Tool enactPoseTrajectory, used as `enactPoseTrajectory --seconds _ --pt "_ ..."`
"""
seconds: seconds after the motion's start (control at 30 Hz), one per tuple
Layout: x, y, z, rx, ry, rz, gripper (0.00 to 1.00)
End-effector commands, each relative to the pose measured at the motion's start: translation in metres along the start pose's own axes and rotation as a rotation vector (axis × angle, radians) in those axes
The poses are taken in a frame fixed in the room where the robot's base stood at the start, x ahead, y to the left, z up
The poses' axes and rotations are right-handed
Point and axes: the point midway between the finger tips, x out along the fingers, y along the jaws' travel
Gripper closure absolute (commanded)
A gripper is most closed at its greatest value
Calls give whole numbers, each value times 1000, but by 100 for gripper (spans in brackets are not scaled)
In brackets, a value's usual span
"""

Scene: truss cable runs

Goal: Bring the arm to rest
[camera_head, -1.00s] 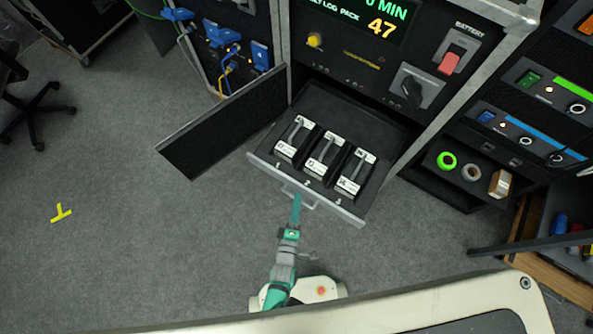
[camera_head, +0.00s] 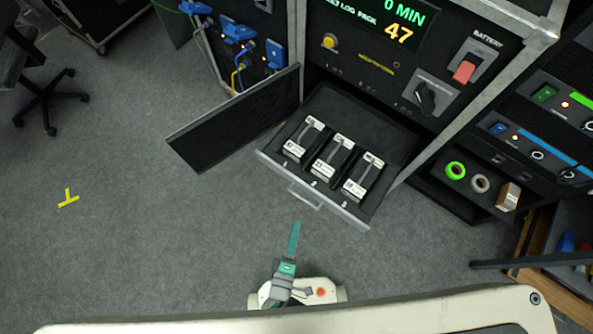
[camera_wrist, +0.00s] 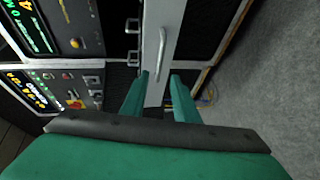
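My gripper (camera_head: 295,226) is in front of the pulled-out drawer, low in the head view, with clear floor showing between its tip and the drawer handle (camera_head: 305,196). In the wrist view its two green fingers (camera_wrist: 157,78) stand apart with nothing between them. The handle shows beyond the fingers in the wrist view (camera_wrist: 162,50), apart from them. My arm is drawn in close to my body, and its lower part is hidden behind my pale base edge.
The open drawer (camera_head: 268,160) holds three labelled battery packs (camera_head: 332,156). A black door panel (camera_head: 228,122) stands swung out at left. A shelf with tape rolls (camera_head: 455,170) is at right.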

Motion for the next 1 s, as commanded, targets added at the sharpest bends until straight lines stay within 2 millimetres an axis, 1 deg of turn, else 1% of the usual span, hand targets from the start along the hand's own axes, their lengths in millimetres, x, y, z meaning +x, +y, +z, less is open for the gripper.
enactPoseTrajectory --seconds 0.57,0.67,0.77,0.87,0.9,0.97,1.0 --pt "-1 0 0 1 0 0 72" --pt "-5 6 0 39 6 -1 72" --pt "-18 25 -1 152 22 -8 72" --pt "-35 56 -1 344 50 -24 72" --pt "-43 72 0 434 62 -34 72" --pt "-54 96 0 570 82 -52 72" --pt "-60 112 0 662 95 -67 72"
